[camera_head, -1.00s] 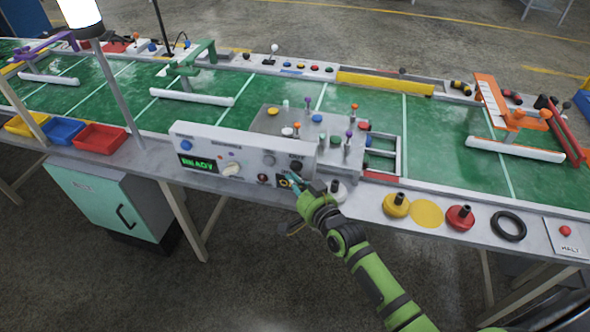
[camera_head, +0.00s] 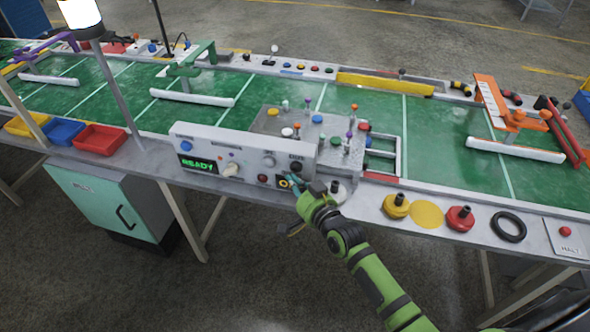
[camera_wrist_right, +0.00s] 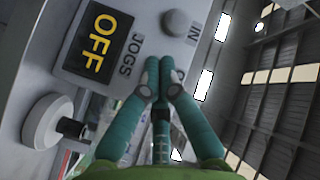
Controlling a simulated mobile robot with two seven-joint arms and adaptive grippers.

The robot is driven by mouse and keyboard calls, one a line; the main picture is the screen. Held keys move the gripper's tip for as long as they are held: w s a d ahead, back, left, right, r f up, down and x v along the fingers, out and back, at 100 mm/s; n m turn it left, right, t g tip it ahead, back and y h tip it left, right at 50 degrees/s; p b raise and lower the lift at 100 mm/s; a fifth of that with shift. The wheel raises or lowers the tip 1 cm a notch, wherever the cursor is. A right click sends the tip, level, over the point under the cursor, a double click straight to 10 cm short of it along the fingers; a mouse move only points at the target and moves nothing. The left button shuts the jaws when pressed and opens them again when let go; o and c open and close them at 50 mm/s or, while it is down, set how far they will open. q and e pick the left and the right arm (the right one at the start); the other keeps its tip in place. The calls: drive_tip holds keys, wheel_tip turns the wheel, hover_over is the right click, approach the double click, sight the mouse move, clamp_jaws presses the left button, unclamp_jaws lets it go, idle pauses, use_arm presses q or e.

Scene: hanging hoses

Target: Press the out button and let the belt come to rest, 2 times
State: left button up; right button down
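The grey control box (camera_head: 225,160) stands at the front edge of the belt, with a green READY display (camera_head: 197,165). My right gripper (camera_head: 294,178) is at the right end of its front face. In the right wrist view its two teal fingers (camera_wrist_right: 160,64) are together at the tips, with nothing seen between them. The tips cover the spot beside the IN button (camera_wrist_right: 175,22), where a partly hidden label begins with O. The out button itself is hidden, so contact cannot be told. A small display reads OFF (camera_wrist_right: 93,42) above the word JOGS. My left gripper is not in view.
The green belt (camera_head: 440,140) runs behind, with a grey plate of coloured pegs (camera_head: 265,122). Yellow (camera_head: 396,206) and red (camera_head: 460,218) knobs, a black ring (camera_head: 508,226) and a HALT button (camera_head: 566,231) lie right.

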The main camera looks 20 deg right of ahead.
drive_tip(key=shift+w, duration=0.1)
drive_tip(key=shift+w+d, duration=0.25)
